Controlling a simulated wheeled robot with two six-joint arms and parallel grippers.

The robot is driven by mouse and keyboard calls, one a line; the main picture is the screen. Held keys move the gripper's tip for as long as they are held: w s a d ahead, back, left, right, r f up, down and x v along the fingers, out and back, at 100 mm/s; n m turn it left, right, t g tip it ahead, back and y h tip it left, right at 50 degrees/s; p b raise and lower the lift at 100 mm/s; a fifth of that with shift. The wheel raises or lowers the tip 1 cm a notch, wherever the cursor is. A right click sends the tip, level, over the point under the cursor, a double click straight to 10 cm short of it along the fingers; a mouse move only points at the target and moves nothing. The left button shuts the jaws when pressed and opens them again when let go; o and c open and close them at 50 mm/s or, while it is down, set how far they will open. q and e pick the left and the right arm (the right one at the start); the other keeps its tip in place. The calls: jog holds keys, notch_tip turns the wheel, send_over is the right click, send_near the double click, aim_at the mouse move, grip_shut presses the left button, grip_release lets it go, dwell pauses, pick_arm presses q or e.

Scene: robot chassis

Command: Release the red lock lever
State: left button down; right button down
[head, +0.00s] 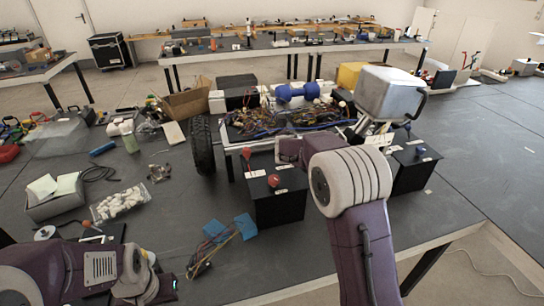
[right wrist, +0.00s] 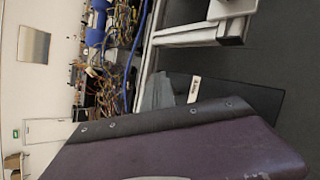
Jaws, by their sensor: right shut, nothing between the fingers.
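A black box (head: 276,205) at the front of the chassis carries a red lever (head: 248,156), standing roughly upright, and a low red knob (head: 273,180). White labels lie on its top. My right arm reaches up past the right of this box. My right gripper (head: 373,133) is shut and empty, pointing down beside a second black box (head: 413,170), well to the right of the red lever. The red lever is not visible in the right wrist view, where my own arm link fills the bottom. My left arm shows at the lower left; its gripper is not visible.
The chassis (head: 232,145) holds loose wiring and blue cylinders (head: 297,92), with a black wheel (head: 203,145) at its left. The second box has a blue lever (head: 407,128) and blue knob (head: 420,151). Blue blocks (head: 214,229) lie in front.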

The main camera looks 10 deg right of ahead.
jog(key=shift+a+f, duration=0.1)
jog(key=shift+r+p, duration=0.45)
jog(key=shift+w+r, duration=0.25)
jog(key=shift+s, duration=0.1)
jog(key=shift+r+p, duration=0.15)
jog(key=shift+p, duration=0.2)
